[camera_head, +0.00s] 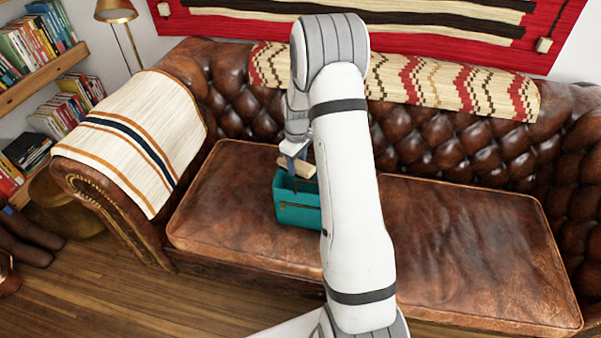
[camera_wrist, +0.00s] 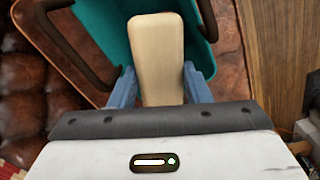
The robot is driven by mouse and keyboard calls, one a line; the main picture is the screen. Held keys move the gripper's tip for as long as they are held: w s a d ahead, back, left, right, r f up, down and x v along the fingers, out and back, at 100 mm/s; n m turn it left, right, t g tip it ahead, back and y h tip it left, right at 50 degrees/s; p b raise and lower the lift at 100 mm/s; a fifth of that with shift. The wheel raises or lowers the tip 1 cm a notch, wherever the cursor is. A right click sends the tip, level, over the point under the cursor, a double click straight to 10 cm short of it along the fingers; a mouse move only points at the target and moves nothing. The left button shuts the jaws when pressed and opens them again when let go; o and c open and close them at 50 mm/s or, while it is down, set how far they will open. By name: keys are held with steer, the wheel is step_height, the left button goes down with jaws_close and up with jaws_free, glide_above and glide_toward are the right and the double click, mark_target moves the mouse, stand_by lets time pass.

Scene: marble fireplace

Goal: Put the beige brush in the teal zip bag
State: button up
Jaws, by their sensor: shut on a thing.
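The teal zip bag (camera_head: 297,214) stands on the left seat cushion of the leather sofa, partly hidden by my arm. Its top looks open; the teal inside (camera_wrist: 110,22) and brown rim and handles show in the wrist view. My gripper (camera_wrist: 161,88) is shut on the beige brush (camera_wrist: 157,45), one blue finger on each side of it. In the head view the brush (camera_head: 297,167) is held over the bag's opening. From these views I cannot tell how far its lower end reaches into the bag.
The brown leather sofa (camera_head: 470,240) has free seat room right of my arm. A striped cream blanket (camera_head: 140,135) covers its left arm, and a patterned throw (camera_head: 450,85) lies over the backrest. Bookshelves (camera_head: 45,65) and a lamp (camera_head: 116,12) stand at the left.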

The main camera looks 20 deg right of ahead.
mark_target(298, 171)
steer(key=shift+s+f, duration=0.1)
steer(key=shift+f, duration=1.65)
steer(key=shift+f, duration=0.15)
steer(key=o, duration=0.9)
